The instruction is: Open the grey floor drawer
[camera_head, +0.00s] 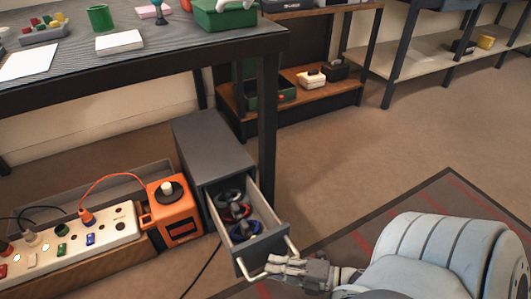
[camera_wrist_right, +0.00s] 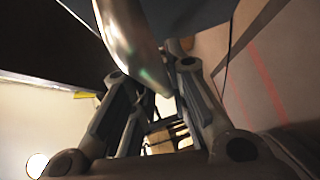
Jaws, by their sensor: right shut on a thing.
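The grey floor drawer unit (camera_head: 211,142) stands on the floor beside the table leg. A pale bar handle (camera_head: 292,247) is on the drawer front. My right gripper (camera_head: 275,265) is shut on this handle at the front of the drawer. In the right wrist view the shiny handle (camera_wrist_right: 132,42) passes between the fingers (camera_wrist_right: 158,75) of the gripper, close to the camera. My left gripper is not in view.
An orange box (camera_head: 174,215) with a white knob stands left of the drawer unit. A power strip (camera_head: 70,244) with plugs and cables lies farther left. The table (camera_head: 130,72) overhangs behind. Open floor (camera_head: 350,160) and a red-striped mat (camera_head: 420,205) lie to the right.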

